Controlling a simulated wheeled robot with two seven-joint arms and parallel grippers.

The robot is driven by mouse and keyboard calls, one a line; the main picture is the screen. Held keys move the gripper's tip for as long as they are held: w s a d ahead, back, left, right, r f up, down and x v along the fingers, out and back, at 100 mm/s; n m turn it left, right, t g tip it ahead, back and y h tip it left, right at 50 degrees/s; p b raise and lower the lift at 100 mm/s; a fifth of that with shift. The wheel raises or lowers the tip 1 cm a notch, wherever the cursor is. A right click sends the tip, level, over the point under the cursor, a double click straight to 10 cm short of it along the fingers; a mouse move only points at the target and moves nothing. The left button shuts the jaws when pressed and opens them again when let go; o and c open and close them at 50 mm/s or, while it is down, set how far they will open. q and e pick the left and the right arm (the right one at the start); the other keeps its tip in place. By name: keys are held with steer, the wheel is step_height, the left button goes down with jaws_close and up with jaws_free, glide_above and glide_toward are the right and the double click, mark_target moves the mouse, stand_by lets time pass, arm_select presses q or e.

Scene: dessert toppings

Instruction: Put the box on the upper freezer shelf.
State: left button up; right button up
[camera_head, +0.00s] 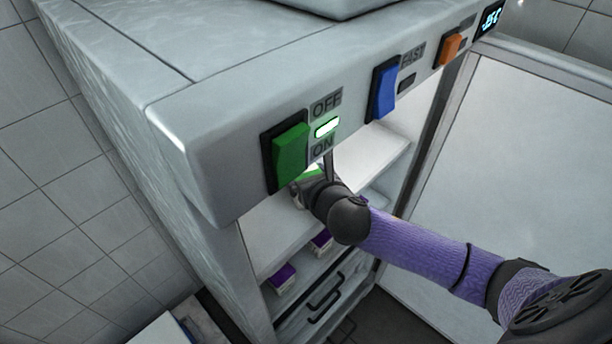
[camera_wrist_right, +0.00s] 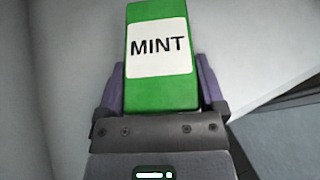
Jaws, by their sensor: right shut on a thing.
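The box is a green carton with a white MINT label (camera_wrist_right: 160,48); a small green part of it shows under the control panel in the head view (camera_head: 313,171). My right gripper (camera_wrist_right: 160,68) is shut on it, one finger on each side. In the head view my right arm reaches from the right into the open freezer (camera_head: 200,135), at the level of the upper shelf (camera_head: 385,153). The control panel hides most of the gripper and box there. I cannot tell whether the box touches the shelf. My left gripper is not in view.
Purple-and-white boxes (camera_head: 281,278) stand on a lower shelf. A drawer with dark handles (camera_head: 325,292) is below. The overhanging panel carries a green switch (camera_head: 290,155), a blue switch (camera_head: 384,90) and an orange switch (camera_head: 451,49). The freezer door (camera_head: 510,160) stands open on the right.

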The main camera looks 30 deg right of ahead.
steer(key=o, duration=1.3)
steer(key=shift+s+r, duration=0.1)
steer(key=shift+r, duration=0.05)
steer(key=p+v, duration=0.3)
steer(key=v, duration=0.8)
steer(key=shift+s+r, duration=0.1)
steer(key=shift+s, duration=0.3)
